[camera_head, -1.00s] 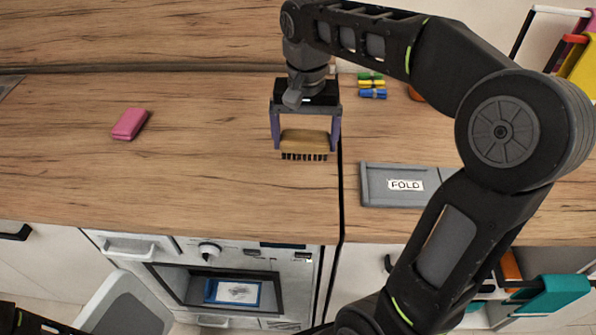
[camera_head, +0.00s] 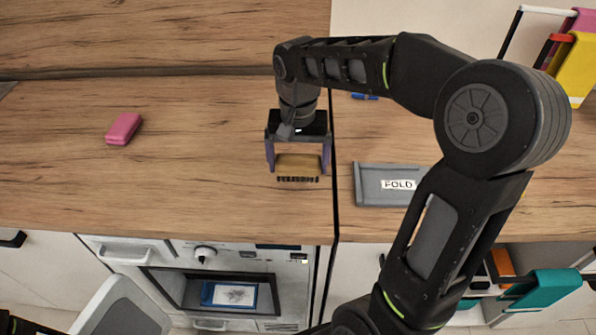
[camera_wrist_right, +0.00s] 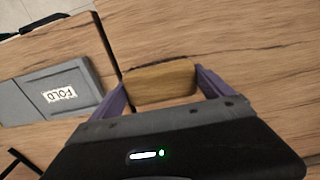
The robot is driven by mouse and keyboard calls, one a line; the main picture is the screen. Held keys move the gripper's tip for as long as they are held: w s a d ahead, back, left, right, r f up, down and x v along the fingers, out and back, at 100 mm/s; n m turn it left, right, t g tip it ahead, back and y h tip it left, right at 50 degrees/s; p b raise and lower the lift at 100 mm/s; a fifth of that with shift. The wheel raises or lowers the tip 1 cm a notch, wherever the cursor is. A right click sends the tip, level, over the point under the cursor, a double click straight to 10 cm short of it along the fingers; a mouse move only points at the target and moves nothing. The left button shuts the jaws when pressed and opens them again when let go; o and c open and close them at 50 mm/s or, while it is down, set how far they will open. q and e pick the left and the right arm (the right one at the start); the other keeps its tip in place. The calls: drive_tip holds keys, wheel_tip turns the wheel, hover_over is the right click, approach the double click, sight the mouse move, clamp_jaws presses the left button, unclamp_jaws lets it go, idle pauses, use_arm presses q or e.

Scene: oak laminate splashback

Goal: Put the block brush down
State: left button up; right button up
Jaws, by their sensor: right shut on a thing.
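The block brush has a wooden back (camera_head: 299,163) and dark bristles pointing down. My right gripper (camera_head: 298,166) is shut on it, with one purple finger at each end of the block. The brush is level, over or on the wooden counter near the seam between the two worktops; I cannot tell whether the bristles touch. In the right wrist view the block (camera_wrist_right: 160,80) sits between the purple fingers, and its bristles are mostly hidden beneath. My left gripper is not in view.
A pink block (camera_head: 123,128) lies on the left counter (camera_head: 60,170), which is otherwise clear. A grey tray labelled FOLD (camera_head: 372,199) lies right of the seam. An oven (camera_head: 215,275) with a blue-framed item is below. Colourful folded cloths (camera_head: 575,65) hang at upper right.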

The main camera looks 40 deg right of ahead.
sight(298, 174)
wheel_tip(298, 174, down, 3)
drive_tip(key=shift+f, duration=0.35)
drive_tip(key=shift+f, duration=0.15)
drive_tip(key=o, duration=1.3)
